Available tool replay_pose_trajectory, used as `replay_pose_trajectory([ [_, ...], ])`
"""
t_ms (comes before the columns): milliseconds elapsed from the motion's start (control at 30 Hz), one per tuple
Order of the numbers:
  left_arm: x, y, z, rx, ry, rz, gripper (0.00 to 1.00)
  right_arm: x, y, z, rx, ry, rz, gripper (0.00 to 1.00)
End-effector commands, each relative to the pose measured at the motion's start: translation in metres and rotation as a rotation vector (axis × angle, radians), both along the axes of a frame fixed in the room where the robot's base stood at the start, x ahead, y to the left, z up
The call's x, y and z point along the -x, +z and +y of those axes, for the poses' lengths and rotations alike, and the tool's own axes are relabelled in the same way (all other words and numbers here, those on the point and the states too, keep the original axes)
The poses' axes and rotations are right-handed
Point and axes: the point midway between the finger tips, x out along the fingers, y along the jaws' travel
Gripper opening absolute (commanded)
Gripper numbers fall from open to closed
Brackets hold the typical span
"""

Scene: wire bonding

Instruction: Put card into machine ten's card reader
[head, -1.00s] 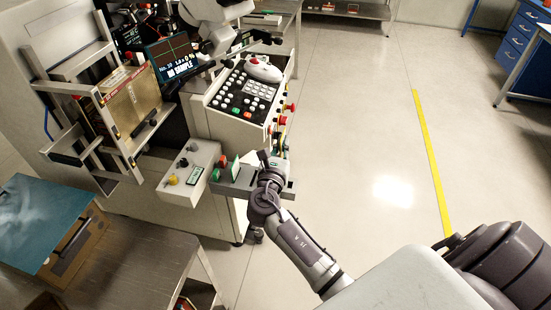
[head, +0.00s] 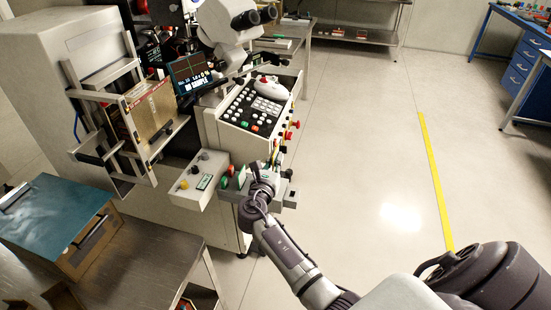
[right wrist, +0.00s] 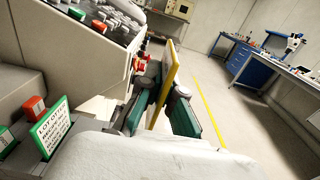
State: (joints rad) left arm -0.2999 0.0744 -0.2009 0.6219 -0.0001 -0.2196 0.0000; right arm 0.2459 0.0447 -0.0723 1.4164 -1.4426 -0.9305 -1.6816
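Machine ten stands at the left in the head view; its screen (head: 192,74) shows lettering. My right gripper (head: 262,172) is over the grey shelf (head: 287,198) at the machine's front, below the keypad panel. In the right wrist view its teal-padded fingers (right wrist: 164,108) stand on either side of a thin yellow card (right wrist: 168,78), which is upright and seen nearly edge-on. The fingers appear closed on it. A green card with white print (right wrist: 52,128) stands in the grey fixture at the left, beside a red block (right wrist: 34,108). I cannot make out the reader's slot. My left gripper is out of view.
A grey control box (head: 200,183) with knobs juts out left of the shelf. Red knobs (head: 294,125) stick out from the panel's right side. A steel table (head: 150,260) is at the lower left. The floor right of the machine is clear, with a yellow line (head: 432,180).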

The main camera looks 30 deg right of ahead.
Motion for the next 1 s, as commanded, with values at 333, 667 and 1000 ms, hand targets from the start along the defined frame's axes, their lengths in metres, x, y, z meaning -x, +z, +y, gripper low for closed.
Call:
replay_pose_trajectory([
  [333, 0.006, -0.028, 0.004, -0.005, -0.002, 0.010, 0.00, 0.000, -0.035, 0.000, 0.001, 0.000, 0.001, 0.00],
  [667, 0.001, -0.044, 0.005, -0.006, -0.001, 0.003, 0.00, 0.000, -0.057, 0.000, 0.000, -0.001, -0.001, 0.00],
  [1000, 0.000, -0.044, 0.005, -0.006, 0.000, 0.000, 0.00, 0.000, -0.057, 0.000, 0.000, 0.000, -0.001, 0.00],
])
